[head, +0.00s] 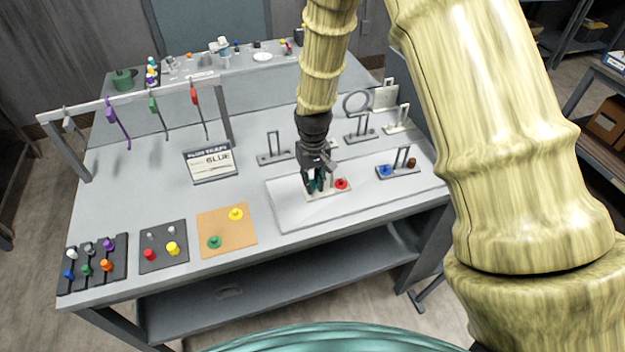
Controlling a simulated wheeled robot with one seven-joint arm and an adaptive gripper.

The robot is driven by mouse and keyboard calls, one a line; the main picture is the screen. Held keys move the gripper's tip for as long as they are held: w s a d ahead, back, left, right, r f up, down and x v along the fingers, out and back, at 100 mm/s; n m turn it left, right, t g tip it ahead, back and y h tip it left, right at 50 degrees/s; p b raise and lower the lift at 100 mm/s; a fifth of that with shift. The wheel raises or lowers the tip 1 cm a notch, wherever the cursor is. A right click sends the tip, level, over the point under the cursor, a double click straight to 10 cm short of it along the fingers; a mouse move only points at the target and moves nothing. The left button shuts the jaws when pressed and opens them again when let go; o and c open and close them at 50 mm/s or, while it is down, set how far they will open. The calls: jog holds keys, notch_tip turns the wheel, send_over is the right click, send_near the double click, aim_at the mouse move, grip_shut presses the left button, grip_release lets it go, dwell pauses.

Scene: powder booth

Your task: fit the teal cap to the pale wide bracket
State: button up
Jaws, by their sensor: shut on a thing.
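My gripper (316,183) points down over the pale tray on the table and is shut on the teal cap (312,185), which shows only as small teal patches between the dark fingers. Just under and beside the fingers is a pale wide bracket (326,192), lying on the tray. A red cap (341,184) sits at its right end. The fingers hide the bracket's left part, so I cannot tell whether the teal cap touches it.
Several grey brackets (275,157) stand behind. A rail (130,103) holds hanging tools.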

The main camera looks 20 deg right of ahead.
jog(key=shift+f, duration=0.6)
jog(key=o, duration=0.7)
jog(key=shift+o, duration=0.2)
jog(key=shift+r, duration=0.1)
notch_tip(320, 180, up, 12)
dwell(0.4)
